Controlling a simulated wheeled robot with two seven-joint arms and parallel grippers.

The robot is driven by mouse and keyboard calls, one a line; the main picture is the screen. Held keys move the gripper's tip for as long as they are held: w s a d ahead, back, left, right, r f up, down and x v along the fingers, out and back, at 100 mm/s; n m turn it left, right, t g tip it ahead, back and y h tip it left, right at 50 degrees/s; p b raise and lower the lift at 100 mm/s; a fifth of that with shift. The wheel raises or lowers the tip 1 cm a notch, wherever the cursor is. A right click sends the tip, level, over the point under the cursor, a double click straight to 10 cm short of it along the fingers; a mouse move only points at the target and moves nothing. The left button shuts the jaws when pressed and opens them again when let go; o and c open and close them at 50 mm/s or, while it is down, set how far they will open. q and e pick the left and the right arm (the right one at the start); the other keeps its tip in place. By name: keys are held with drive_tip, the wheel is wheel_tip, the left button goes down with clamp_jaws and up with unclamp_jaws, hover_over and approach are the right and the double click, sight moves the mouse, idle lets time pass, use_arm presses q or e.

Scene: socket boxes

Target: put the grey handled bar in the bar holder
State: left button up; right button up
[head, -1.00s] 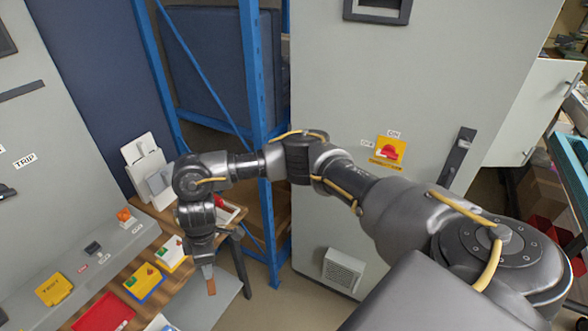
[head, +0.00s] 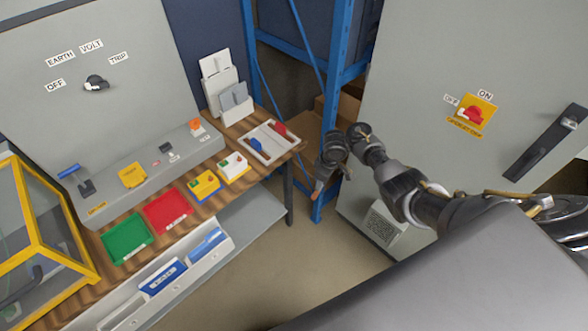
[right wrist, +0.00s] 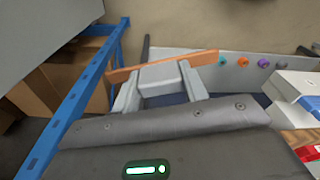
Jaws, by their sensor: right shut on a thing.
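My right gripper (right wrist: 158,88) is shut on the grey handle of the grey handled bar (right wrist: 157,76); its flat copper-coloured strip lies across beyond the fingertips. In the head view, the right gripper (head: 318,178) hangs off the right end of the bench, in front of the blue rack, with the copper strip pointing down. A white tray (head: 252,148) near the bench's right end holds a blue and a red handled piece; it looks like the bar holder. The held bar is apart from it. My left gripper is out of view.
Yellow (head: 203,184) and white (head: 232,166) socket boxes, and red (head: 166,210) and green (head: 127,240) trays, line the bench. A white rack (head: 220,75) stands behind. The blue rack post (head: 337,60) and a grey cabinet (head: 440,60) are close to my right arm.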

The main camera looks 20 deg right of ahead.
drive_tip(key=w+d+r+n, duration=0.1)
drive_tip(key=w+d+r, duration=0.15)
drive_tip(key=d, duration=0.35)
drive_tip(key=w+d+r+n, duration=0.1)
drive_tip(key=d+r, duration=0.3)
drive_tip(key=d, duration=0.2)
drive_tip(key=w+d+r, duration=0.1)
drive_tip(key=w+r, duration=0.2)
drive_tip(key=r, duration=0.5)
drive_tip(key=w+d+r+m+p, duration=0.1)
drive_tip(key=w+d+r, duration=0.1)
drive_tip(key=r, duration=0.5)
drive_tip(key=w+d+r+m, duration=0.1)
drive_tip(key=w+r, duration=0.2)
drive_tip(key=r, duration=0.5)
drive_tip(key=shift+w+d+r+p, duration=0.35)
drive_tip(key=shift+w+p, duration=0.05)
